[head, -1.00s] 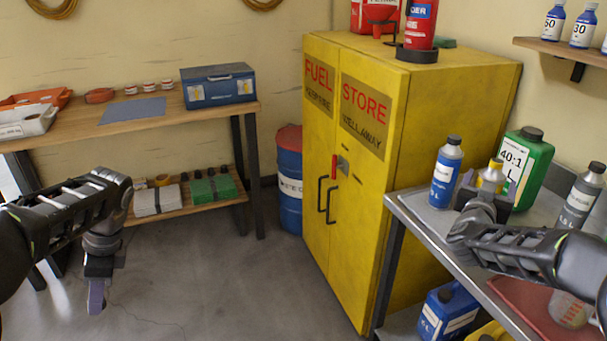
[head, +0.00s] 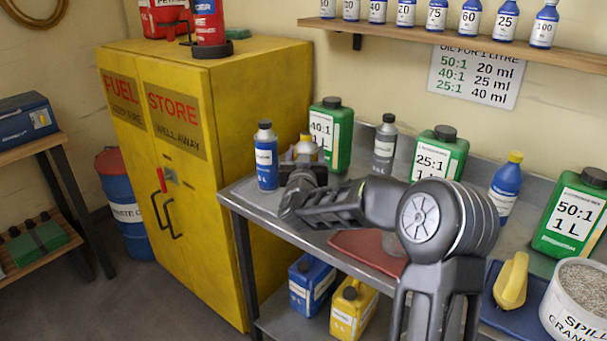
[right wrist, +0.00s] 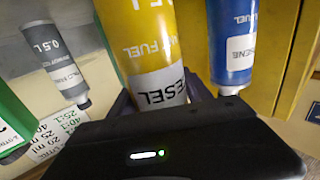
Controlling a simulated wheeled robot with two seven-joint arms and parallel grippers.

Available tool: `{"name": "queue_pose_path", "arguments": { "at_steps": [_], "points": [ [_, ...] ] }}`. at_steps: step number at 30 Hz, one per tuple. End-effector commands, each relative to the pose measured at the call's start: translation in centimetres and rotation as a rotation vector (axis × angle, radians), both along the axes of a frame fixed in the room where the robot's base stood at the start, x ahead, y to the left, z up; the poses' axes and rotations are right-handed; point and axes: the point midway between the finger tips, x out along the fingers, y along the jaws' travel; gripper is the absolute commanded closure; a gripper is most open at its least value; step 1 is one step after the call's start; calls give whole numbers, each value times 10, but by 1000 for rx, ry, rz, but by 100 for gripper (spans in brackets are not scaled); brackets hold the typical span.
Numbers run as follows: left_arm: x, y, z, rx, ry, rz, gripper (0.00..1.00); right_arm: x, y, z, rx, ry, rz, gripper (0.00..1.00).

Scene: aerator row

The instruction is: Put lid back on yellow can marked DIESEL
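The yellow can (head: 307,152) stands on the metal bench, between a blue bottle and the large green 40:1 container. In the right wrist view the yellow can (right wrist: 158,45) fills the middle, with a white label showing "ESEL". Dark finger parts lie on both sides of it, close to its edges; whether they press on it I cannot tell. The can's end is hidden behind my gripper body in that view. I cannot pick out a loose lid. My left gripper is out of view.
The blue bottle (head: 265,158) stands close on the left and the grey bottle (head: 384,148) on the right. The green 40:1 container (head: 331,130) is just behind. A dark red mat (head: 368,250) lies in front, partly behind my arm. The yellow cabinet (head: 225,190) borders the bench.

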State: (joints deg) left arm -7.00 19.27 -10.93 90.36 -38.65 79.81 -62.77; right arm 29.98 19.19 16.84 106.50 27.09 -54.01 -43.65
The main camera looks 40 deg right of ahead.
Motion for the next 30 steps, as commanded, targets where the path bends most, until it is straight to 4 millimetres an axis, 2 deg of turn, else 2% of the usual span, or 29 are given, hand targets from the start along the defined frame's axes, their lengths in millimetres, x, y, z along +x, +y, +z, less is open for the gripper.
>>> {"name": "queue_pose_path", "arguments": {
  "at_steps": [2, 20, 30],
  "points": [
    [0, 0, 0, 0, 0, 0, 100, 0, 0, 0, 0, 0, 0, 51],
    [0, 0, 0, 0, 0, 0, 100, 0, 0, 0, -1, -1, 0, 99],
    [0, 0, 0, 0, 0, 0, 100, 0, 0, 3, -1, -1, 0, 99]
  ]
}}
